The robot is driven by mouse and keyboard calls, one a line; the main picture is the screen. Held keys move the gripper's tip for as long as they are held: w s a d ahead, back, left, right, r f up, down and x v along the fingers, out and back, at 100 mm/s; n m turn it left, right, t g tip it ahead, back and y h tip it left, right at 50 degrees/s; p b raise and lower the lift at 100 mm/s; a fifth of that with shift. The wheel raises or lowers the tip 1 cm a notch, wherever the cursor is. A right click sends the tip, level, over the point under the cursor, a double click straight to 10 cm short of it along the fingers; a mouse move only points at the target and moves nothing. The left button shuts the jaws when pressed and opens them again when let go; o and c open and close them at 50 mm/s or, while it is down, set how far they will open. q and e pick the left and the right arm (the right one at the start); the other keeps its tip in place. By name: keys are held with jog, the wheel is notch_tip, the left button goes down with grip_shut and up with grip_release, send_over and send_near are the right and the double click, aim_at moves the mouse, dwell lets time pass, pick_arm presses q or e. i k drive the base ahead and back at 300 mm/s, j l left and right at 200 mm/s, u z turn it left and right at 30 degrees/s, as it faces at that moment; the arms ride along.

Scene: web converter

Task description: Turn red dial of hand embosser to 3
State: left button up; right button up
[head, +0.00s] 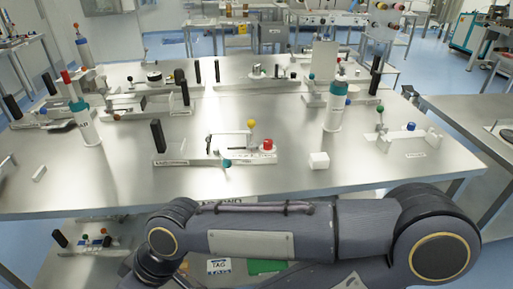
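A device with a red dial (267,144) stands near the front middle of the steel table (245,187). I take it to be the hand embosser (190,161), but its front label is too small to read. It has a black upright handle at its left end, a yellow ball on a thin stem and a teal part at its front. The red dial sits on a white block at the right end; its setting cannot be read. One of my arms crosses the bottom of the view, below the table's front edge. Neither gripper is in view.
A device with a blue knob (411,127) stands farther right. Other devices fill the back. The table's front strip is mostly clear.

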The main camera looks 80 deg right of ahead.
aim_at(268, 143)
jog(key=z, duration=2.3)
jog(key=i+l, duration=0.2)
jog(key=i, duration=0.3)
jog(key=i+l, duration=0.25)
jog(key=i, duration=0.3)
jog(key=z, duration=0.05)
